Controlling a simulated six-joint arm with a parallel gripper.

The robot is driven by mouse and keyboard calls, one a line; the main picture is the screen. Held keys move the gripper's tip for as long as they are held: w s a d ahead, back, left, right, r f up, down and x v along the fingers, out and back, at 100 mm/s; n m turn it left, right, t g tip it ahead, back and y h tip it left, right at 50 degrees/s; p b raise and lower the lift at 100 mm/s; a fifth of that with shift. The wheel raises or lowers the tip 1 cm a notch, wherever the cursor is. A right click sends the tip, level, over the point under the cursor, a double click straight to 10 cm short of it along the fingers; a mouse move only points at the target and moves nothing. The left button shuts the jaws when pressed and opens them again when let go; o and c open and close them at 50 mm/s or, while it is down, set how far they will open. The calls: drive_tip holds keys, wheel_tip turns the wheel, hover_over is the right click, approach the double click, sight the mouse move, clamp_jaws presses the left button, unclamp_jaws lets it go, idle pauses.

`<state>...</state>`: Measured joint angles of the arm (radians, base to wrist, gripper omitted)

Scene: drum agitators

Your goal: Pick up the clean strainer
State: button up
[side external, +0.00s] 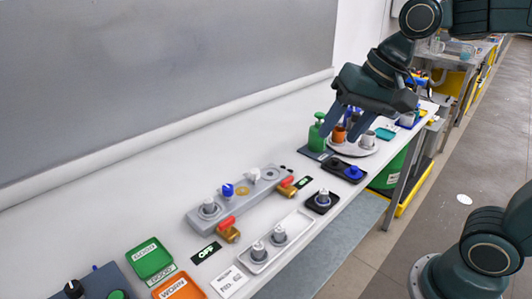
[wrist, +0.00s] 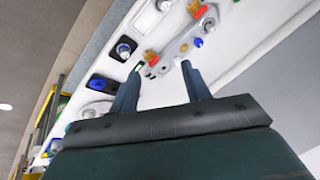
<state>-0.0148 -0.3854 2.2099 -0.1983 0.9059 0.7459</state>
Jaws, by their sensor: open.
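My gripper (side external: 341,136) is open and empty, fingers pointing down above the far half of the bench. In the wrist view, my gripper (wrist: 161,70) has a clear gap between its fingertips. No part is plainly labelled as the clean strainer. A similar grey part (side external: 323,196) stands on a black square holder (side external: 314,208); the holder also shows in the wrist view (wrist: 120,56). My gripper is apart from all of these.
A grey manifold (side external: 240,205) with red-handled valves lies mid-bench. A green bottle (side external: 317,135) and a round tray (side external: 365,151) with cups are close to my gripper. A dark pad (side external: 340,177) holds a blue part. Green (side external: 152,263) and orange (side external: 180,290) trays are near left.

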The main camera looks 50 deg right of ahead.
drive_tip(key=w+a+f+m+g+y, duration=0.1)
drive_tip(key=w+a+f+m, duration=0.1)
drive_tip(key=w+m, duration=0.3)
drive_tip(key=w+a+f+m+g+y, duration=0.1)
drive_tip(key=w+a+f+m, duration=0.2)
drive_tip(key=w, duration=0.6)
drive_tip(key=w+a+f+m+g+y, duration=0.1)
drive_tip(key=w+a+f+m, duration=0.2)
drive_tip(key=w+m, duration=0.3)
drive_tip(key=shift+w+a+m, duration=0.4)
drive_tip(key=shift+w+a, duration=0.15)
drive_tip(key=shift+a, duration=0.1)
hover_over(211, 199)
drive_tip(key=d, duration=0.2)
drive_tip(key=shift+s+f, duration=0.15)
drive_tip(key=shift+f, duration=1.85)
drive_tip(key=shift+s+f, duration=0.1)
drive_tip(key=shift+f, duration=1.9)
drive_tip(key=shift+x, duration=2.6)
drive_tip(key=shift+s, duration=0.15)
drive_tip(key=shift+c, duration=0.2)
clamp_jaws()
